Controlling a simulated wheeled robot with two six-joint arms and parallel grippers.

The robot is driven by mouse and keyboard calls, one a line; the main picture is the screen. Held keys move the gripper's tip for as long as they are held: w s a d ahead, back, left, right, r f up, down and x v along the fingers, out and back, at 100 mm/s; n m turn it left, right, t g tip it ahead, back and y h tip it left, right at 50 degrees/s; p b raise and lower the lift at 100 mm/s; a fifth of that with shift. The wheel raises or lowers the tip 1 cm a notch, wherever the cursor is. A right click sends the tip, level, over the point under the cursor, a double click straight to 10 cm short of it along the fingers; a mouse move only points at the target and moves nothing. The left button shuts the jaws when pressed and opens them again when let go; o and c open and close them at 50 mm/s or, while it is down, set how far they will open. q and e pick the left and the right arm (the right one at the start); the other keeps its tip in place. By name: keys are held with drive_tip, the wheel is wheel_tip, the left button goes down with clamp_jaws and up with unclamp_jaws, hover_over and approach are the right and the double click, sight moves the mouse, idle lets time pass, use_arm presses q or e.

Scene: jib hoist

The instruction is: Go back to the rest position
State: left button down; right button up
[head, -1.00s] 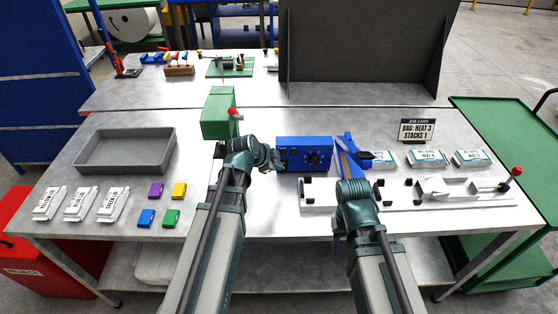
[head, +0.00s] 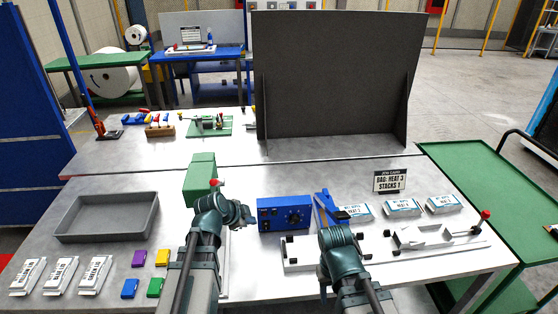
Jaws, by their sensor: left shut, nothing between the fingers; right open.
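My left gripper (head: 247,215) is shut and empty. It is just left of the blue box with a dial (head: 284,213), beside the green press-like block with a red knob (head: 201,178). My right gripper (head: 336,210) is open, just right of the blue box, near a blue upright part (head: 325,206) that it partly overlaps in the picture. I cannot tell whether it touches that part. Both arms reach forward over the front table (head: 120,255).
A grey tray (head: 107,238), white packs (head: 62,275) and small coloured blocks (head: 139,258) lie at left. White and blue packs (head: 402,207), a job card (head: 390,182) and a white slide fixture (head: 425,236) stand at right. A dark screen (head: 335,80) stands behind.

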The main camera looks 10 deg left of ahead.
use_arm(q)
drive_tip(key=s+d+f+n+g+y, duration=0.2)
drive_tip(key=s+d+n+g, duration=0.1)
drive_tip(key=s+d, duration=0.4)
drive_tip(key=s+d+f+n+g+y, duration=0.2)
drive_tip(key=s+d+n+g, duration=0.2)
drive_tip(key=s, duration=0.7)
drive_tip(key=d+n, duration=0.2)
drive_tip(key=d, duration=0.1)
drive_tip(key=shift+d+f+n+g, duration=0.3)
drive_tip(key=shift+d+f, duration=0.1)
